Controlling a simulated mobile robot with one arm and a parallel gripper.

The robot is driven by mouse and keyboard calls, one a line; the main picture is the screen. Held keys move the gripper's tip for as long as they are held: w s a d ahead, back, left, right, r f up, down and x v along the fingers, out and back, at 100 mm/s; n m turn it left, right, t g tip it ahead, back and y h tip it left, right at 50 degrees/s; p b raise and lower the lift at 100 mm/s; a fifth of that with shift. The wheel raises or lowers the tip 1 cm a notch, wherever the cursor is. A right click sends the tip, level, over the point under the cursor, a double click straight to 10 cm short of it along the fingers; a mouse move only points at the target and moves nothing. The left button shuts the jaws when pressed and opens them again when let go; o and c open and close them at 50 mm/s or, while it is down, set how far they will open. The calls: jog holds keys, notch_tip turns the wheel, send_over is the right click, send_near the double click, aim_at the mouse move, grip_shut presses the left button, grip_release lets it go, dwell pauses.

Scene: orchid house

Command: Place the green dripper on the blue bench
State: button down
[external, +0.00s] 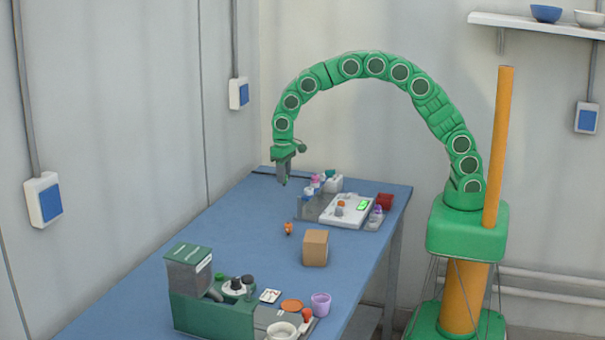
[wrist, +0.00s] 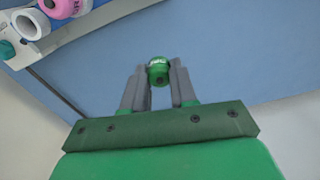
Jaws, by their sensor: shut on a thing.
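My gripper (external: 284,182) hangs above the far left end of the blue bench (external: 240,232), pointing down. In the wrist view my gripper (wrist: 158,80) is shut on the green dripper (wrist: 158,70), a small round green piece with a dark spot between the grey fingertips. In the external view the dripper barely shows at the fingertips. Bare blue bench surface (wrist: 215,50) lies beyond it in the wrist view. I cannot tell the exact gap between dripper and bench.
A brown box (external: 315,248) and a small orange thing (external: 288,228) are nearer. A green machine (external: 205,300) stands at the near end. The bench's left middle is clear.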

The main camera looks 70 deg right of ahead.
jog(key=shift+f, duration=5)
jog(key=c, duration=0.9)
grip_release()
jog(key=shift+f, duration=0.1)
